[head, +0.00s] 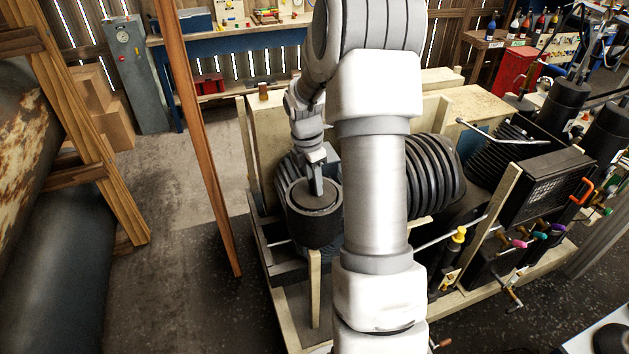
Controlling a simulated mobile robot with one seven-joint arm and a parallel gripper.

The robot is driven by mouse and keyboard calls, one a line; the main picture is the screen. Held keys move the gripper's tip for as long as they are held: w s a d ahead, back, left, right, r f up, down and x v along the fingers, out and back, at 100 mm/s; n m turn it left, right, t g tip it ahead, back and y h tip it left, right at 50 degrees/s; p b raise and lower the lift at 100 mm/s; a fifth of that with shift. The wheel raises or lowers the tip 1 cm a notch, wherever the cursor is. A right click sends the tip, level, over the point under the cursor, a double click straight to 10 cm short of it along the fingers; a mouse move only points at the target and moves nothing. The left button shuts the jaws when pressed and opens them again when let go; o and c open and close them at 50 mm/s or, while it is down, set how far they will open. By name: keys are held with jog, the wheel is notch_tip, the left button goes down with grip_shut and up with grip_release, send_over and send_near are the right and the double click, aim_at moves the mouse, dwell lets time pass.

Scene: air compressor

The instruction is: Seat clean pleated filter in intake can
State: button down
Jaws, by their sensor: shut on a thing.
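The black round intake can (312,232) stands at the left end of the compressor, left of my arm. My gripper (317,190) points down into its open top, with the fingertips close together. It is shut on what looks like the filter, a dark grey round top (328,204) showing level with or just inside the can's rim. I cannot make out its pleats, and the can wall hides its lower part. My arm covers the area right of the can.
Black ribbed cylinders (432,175) sit right of my arm. Wooden posts rise around the machine, with a tall brown post (196,130) left of it. Colored-handled valves (540,237) are at the right. A white surface with a dark round part (610,338) is bottom right.

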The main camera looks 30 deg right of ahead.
aim_at(307, 195)
jog(key=shift+f, duration=0.5)
jog(key=c, duration=0.6)
grip_release()
jog(key=shift+o, duration=0.2)
jog(key=shift+r, duration=0.1)
notch_tip(307, 195, up, 17)
jog(key=a, duration=0.2)
jog(key=shift+r, duration=0.15)
